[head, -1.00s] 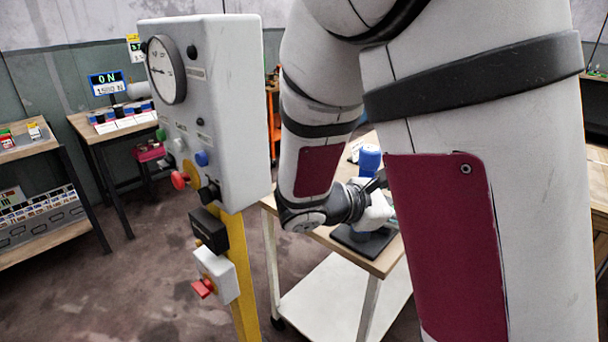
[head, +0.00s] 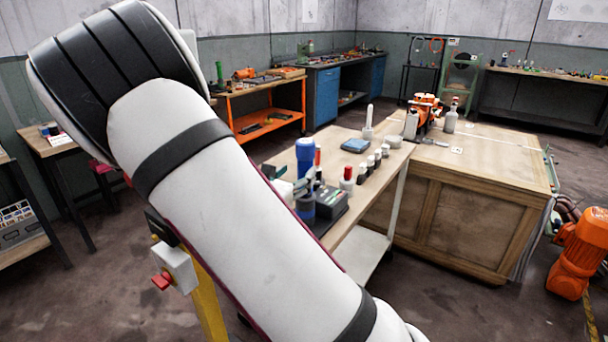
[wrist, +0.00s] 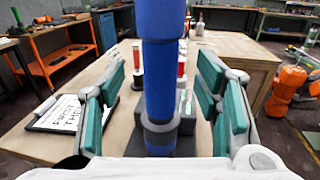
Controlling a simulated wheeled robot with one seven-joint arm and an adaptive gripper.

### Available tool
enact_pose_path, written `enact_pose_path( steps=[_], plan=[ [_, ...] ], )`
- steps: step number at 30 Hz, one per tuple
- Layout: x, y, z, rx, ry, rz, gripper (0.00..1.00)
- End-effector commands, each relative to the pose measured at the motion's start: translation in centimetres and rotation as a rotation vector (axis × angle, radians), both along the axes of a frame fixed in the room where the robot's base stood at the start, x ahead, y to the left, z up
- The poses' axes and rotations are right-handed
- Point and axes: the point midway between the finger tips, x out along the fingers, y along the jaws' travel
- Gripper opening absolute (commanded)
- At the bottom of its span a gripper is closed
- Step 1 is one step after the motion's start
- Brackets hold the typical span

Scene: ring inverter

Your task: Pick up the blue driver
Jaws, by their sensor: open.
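The blue driver (wrist: 160,80) stands upright in the wrist view, with a grey ring low on its body. My gripper (wrist: 163,100) is open, with one green-padded finger on each side of the driver and a gap on both sides.
A dark box (head: 331,200) and a red-capped bottle (head: 347,178) stand close to the driver. Several small jars line the table (head: 345,235). A clipboard (wrist: 60,115) lies left in the wrist view. A wooden crate (head: 450,205) stands beyond the cart.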

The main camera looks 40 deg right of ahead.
Motion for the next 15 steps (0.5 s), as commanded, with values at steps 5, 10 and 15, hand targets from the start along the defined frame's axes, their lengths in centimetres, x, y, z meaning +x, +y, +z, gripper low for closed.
enact_pose_path(
  steps=[5, 10, 15],
  plan=[
    [0.4, -0.8, 0.0, 0.001, 0.0, 0.0, 0.58],
    [1.2, -2.2, 0.0, -0.001, 0.0, -0.001, 0.58],
    [2.4, -4.4, 0.0, 0.001, -0.002, -0.002, 0.58]
  ],
)
